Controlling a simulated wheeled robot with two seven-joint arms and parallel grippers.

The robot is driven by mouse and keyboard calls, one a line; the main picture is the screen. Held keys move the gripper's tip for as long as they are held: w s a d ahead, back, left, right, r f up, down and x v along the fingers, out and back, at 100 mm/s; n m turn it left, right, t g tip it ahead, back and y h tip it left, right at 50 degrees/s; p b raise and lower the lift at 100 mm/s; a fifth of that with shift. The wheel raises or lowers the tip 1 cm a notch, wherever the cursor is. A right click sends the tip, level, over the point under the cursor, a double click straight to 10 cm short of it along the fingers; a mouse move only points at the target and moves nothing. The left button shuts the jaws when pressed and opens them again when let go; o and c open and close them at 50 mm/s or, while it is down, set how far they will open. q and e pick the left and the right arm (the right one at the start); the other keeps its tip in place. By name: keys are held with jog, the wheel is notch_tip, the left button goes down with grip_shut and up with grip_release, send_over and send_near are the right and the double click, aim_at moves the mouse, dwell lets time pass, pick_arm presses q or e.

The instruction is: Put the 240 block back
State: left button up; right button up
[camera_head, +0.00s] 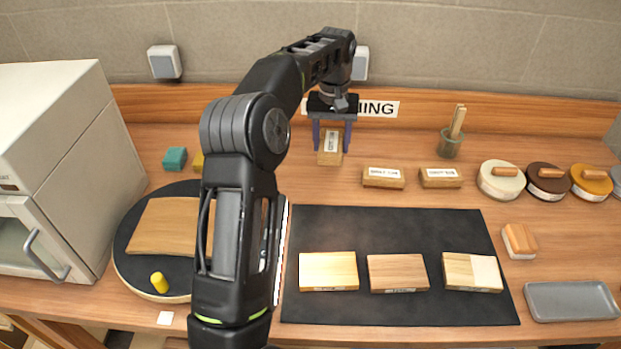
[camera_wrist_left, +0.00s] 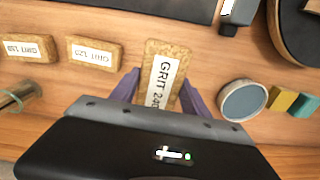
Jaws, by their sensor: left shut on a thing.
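The 240 block (camera_head: 330,150) is a tan cork-coloured block with a white label. In the left wrist view its label reads "GRIT 240" on the block (camera_wrist_left: 164,72), partly cut off by my gripper. My left gripper (camera_head: 332,135) points down at the back of the table, shut on the block with a finger on each side. The block is turned lengthwise, and I cannot tell whether it touches the table. Two similar blocks lie to its right: one (camera_head: 383,178) nearer and one (camera_head: 440,177) farther right. My right gripper does not show.
A dark mat (camera_head: 400,225) holds three wooden pieces. A round black board (camera_head: 135,262) with a curved wood sheet lies left, beside a white oven (camera_head: 70,150). A green cup (camera_head: 450,146) and several round lidded tins stand right. A grey tray (camera_head: 570,301) lies front right.

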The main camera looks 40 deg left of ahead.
aim_at(330, 183)
pick_arm(q)
jog(key=shift+s+d+n, duration=0.1)
jog(key=shift+d+n, duration=0.2)
jog(key=shift+n, duration=0.1)
jog(key=shift+a, duration=0.1)
jog(key=shift+f, duration=0.15)
notch_tip(330, 183, down, 2)
jog(key=shift+f+b, duration=0.15)
jog(key=shift+b, duration=0.95)
notch_tip(330, 183, down, 3)
jog(key=shift+f+p, duration=0.15)
jog(key=shift+p, duration=0.2)
jog(key=shift+f, duration=0.2)
notch_tip(330, 183, down, 3)
jog(key=shift+r+p, duration=0.1)
jog(key=shift+p, duration=0.25)
jog(key=shift+f, duration=0.5)
